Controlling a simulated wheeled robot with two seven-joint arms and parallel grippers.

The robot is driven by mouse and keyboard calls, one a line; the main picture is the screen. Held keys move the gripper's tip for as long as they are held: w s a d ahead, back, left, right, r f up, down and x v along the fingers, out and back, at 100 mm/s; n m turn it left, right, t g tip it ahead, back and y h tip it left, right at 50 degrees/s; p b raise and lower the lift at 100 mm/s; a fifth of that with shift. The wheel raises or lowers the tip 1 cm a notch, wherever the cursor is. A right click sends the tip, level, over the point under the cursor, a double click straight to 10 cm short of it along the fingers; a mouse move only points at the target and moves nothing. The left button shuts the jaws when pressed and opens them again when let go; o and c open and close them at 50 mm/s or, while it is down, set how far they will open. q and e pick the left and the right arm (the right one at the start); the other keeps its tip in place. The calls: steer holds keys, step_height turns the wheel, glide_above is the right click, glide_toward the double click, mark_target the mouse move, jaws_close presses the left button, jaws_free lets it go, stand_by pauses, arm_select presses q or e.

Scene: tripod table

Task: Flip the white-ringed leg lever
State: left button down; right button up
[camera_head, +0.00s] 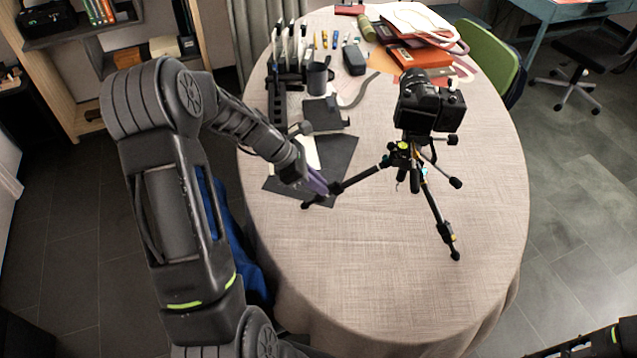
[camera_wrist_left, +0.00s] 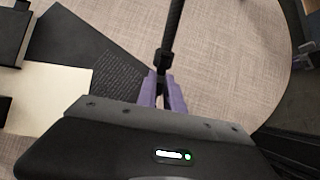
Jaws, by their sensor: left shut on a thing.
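A black tripod (camera_head: 403,150) with a black camera (camera_head: 425,108) on top stands on the cloth-covered round table. Its left leg (camera_head: 362,176) reaches down toward my left gripper (camera_head: 325,186). My left gripper's purple fingers are closed at the lower part of this leg, by a dark lock joint. In the left wrist view the leg (camera_wrist_left: 172,32) runs into the fingers (camera_wrist_left: 163,92), with the joint (camera_wrist_left: 163,60) just beyond the tips. I cannot tell leg from lever between the fingers. The front leg (camera_head: 437,212) has an orange band. I cannot make out a white ring. My right gripper does not show.
A dark mat (camera_head: 340,160) lies by the gripper, with a pale sheet (camera_wrist_left: 50,95) on it. A black organiser (camera_head: 278,105), a dark mug (camera_head: 317,78) and stacked books (camera_head: 408,55) stand at the back. The table's front (camera_head: 390,290) is clear.

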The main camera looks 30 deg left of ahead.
arm_select(q)
steer(key=shift+r, duration=0.1)
steer(key=shift+a+r+p, duration=0.1)
steer(key=shift+r+p, duration=0.2)
steer(key=shift+p, duration=0.15)
steer(key=shift+r, duration=0.1)
steer(key=shift+r+p, duration=0.3)
steer(key=shift+p, duration=0.1)
steer(key=shift+r+p, duration=0.4)
steer(key=shift+p, duration=0.05)
stand_by(0.5)
steer(key=shift+w+d+r+p, duration=0.3)
steer(key=shift+d+r+p, duration=0.1)
steer(key=shift+r+p, duration=0.25)
stand_by(0.8)
steer(key=shift+w+d+r+p, duration=0.25)
steer(key=shift+d+p, duration=0.05)
steer(key=shift+p, duration=0.1)
stand_by(0.5)
steer(key=c, duration=2.2)
jaws_free()
steer(key=c, duration=1.9)
jaws_free()
